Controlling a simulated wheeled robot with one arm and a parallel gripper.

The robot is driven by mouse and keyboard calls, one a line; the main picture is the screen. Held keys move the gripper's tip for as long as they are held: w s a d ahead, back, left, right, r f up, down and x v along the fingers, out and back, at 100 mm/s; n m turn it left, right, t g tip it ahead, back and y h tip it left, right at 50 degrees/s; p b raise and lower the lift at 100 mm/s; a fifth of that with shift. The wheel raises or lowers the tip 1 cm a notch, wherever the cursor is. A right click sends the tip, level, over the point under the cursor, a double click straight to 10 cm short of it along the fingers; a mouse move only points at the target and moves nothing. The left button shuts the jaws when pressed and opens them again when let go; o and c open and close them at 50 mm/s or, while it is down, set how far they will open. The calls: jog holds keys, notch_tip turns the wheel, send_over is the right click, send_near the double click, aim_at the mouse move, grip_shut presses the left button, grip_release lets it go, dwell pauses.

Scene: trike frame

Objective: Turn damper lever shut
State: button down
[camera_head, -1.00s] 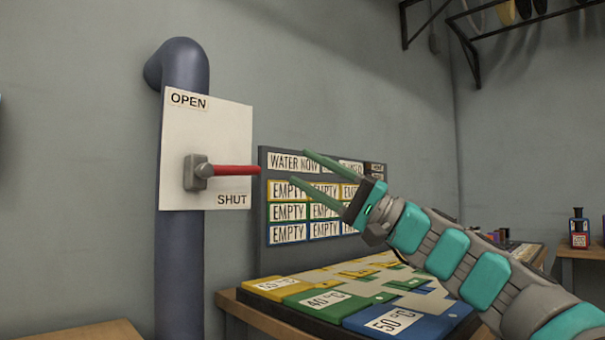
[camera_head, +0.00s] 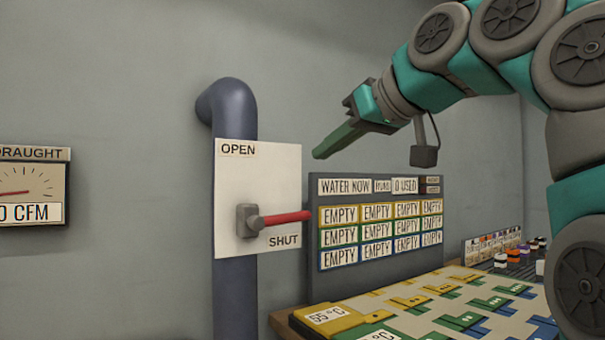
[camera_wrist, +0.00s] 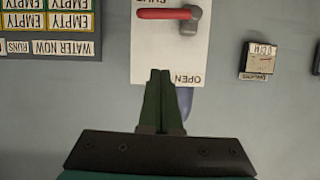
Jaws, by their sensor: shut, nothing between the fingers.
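The damper lever has a red handle (camera_head: 285,218) on a grey pivot (camera_head: 249,221), mounted on a white plate (camera_head: 270,165) in front of a dark blue pipe. The plate reads OPEN at the top and SHUT at the lower right. The handle points right, close to horizontal, just above the word SHUT. My gripper (camera_head: 318,155) is shut and empty, above and right of the handle and apart from it. In the wrist view the picture is upside down; the closed green fingers (camera_wrist: 160,74) point toward the plate, with the red handle (camera_wrist: 164,14) beyond them.
A draught gauge (camera_head: 30,190) hangs on the wall at left. A dark board (camera_head: 380,275) with EMPTY labels stands right of the lever, behind a table of coloured tiles (camera_head: 440,310). The wall space between gauge and pipe is clear.

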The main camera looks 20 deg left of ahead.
jog(key=h, duration=0.1)
send_over(295, 214)
jog(key=f, duration=0.4)
jog(key=shift+s+a+f, duration=0.1)
jog(key=shift+s+f, duration=0.1)
jog(key=shift+s, duration=0.1)
jog(key=f+b, duration=0.2)
jog(key=b, duration=0.1)
jog(key=d+f+b, duration=0.1)
jog(key=shift+s+f, duration=0.25)
jog(key=shift+f, duration=0.15)
jog(key=shift+w+d+f+m+b, duration=0.1)
jog(key=shift+f+m+b, duration=0.2)
jog(key=shift+f+b, duration=0.5)
jog(key=shift+f, duration=0.15)
